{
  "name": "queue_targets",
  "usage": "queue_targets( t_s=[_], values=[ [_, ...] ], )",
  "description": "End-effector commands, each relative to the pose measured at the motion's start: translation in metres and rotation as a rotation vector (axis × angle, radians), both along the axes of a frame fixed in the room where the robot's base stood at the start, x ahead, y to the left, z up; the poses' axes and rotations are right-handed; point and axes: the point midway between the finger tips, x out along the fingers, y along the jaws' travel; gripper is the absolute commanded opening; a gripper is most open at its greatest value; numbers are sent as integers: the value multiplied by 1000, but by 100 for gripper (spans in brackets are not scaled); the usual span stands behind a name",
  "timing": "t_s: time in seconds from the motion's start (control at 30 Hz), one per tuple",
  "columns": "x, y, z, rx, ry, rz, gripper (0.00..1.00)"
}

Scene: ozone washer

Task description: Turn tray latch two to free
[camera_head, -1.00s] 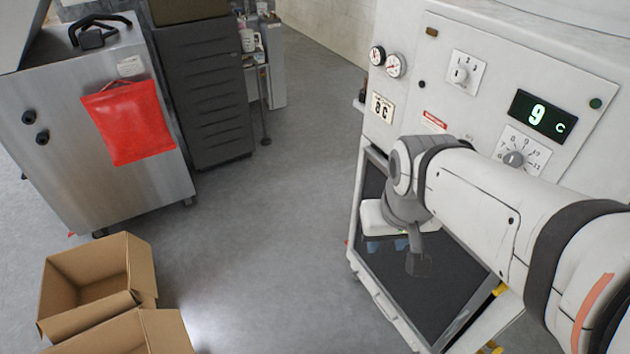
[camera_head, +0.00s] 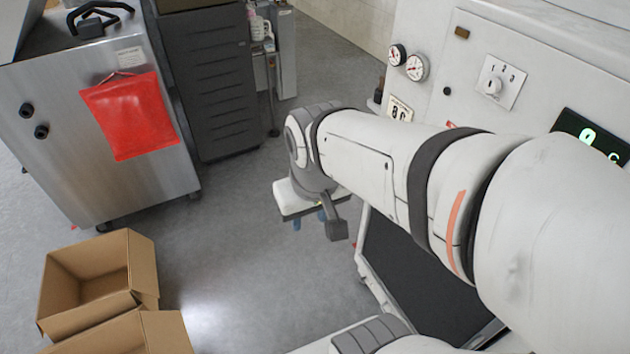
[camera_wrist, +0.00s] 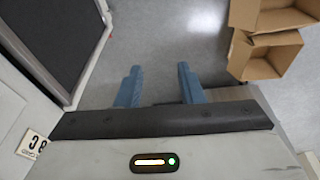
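My gripper (camera_head: 309,218) hangs over the grey floor, left of the white washer (camera_head: 560,60), at the end of my arm. In the wrist view its two blue fingers (camera_wrist: 158,85) are spread apart with nothing between them. The washer's dark panel with a pale frame (camera_head: 410,275) shows below my arm; it also appears at the upper left of the wrist view (camera_wrist: 45,40). No tray latch can be made out in either current view. My arm covers much of the washer's lower front.
Open cardboard boxes (camera_head: 75,318) stand on the floor at lower left. A steel cabinet (camera_head: 75,170) with a red pouch (camera_head: 130,115) and a dark drawer unit (camera_head: 210,90) stand behind. Floor between them and the washer is clear. The washer has gauges, a dial and a green display.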

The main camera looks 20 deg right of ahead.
Motion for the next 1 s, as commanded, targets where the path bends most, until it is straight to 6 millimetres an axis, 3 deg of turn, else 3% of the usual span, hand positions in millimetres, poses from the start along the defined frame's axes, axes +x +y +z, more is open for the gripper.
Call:
queue_targets(
  t_s=[0.17,0.47,0.77,1.0],
  values=[
    [16,-6,-30,-68,88,26,35],
    [74,-57,-124,-308,385,155,35],
    [134,-111,-239,-552,675,311,35],
    [176,-150,-350,-746,884,458,35]
  ],
)
